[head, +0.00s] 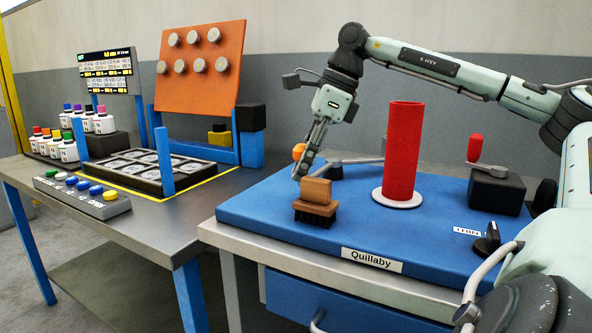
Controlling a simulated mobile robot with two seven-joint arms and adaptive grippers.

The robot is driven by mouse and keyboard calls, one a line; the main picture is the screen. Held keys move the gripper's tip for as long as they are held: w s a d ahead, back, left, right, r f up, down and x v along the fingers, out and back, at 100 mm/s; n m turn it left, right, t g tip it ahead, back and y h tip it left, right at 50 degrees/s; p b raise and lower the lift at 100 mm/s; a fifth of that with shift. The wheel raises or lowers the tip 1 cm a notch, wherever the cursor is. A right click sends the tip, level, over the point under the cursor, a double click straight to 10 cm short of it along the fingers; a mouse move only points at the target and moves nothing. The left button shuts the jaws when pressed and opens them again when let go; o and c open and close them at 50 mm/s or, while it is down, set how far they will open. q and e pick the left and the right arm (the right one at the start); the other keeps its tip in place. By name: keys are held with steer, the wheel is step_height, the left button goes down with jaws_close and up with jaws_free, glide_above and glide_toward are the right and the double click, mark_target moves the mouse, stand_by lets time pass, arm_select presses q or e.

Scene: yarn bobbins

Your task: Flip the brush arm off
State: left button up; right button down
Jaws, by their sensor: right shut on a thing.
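The wooden brush (316,197) with dark bristles stands at the front left of the blue machine top. Behind it is a grey brush arm (358,161) with a dark pivot (334,172); its far end runs behind the red cylinder. My right gripper (301,172) reaches down from above at the brush's back left. Its fingers are close together, shut on part of the brush arm beside the brush; the exact contact is small and partly hidden. An orange knob (298,151) shows just behind the fingers. My left gripper is not in view.
A tall red cylinder (404,150) on a white disc stands right of the brush. A red-handled crank on a black box (497,190) is farther right, and a black dial (488,240) is at the front. A steel bench with bottles and buttons stands left.

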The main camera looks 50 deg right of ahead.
steer(key=shift+s+f, duration=0.1)
steer(key=shift+s, duration=0.1)
stand_by(0.4)
steer(key=c, duration=1.2)
jaws_free()
steer(key=shift+s+d, duration=0.1)
steer(key=shift+s, duration=0.05)
steer(key=shift+r, duration=0.2)
steer(key=v, duration=1.1)
steer(key=shift+d+r, duration=0.1)
steer(key=shift+r, duration=0.25)
steer(key=shift+f, duration=0.1)
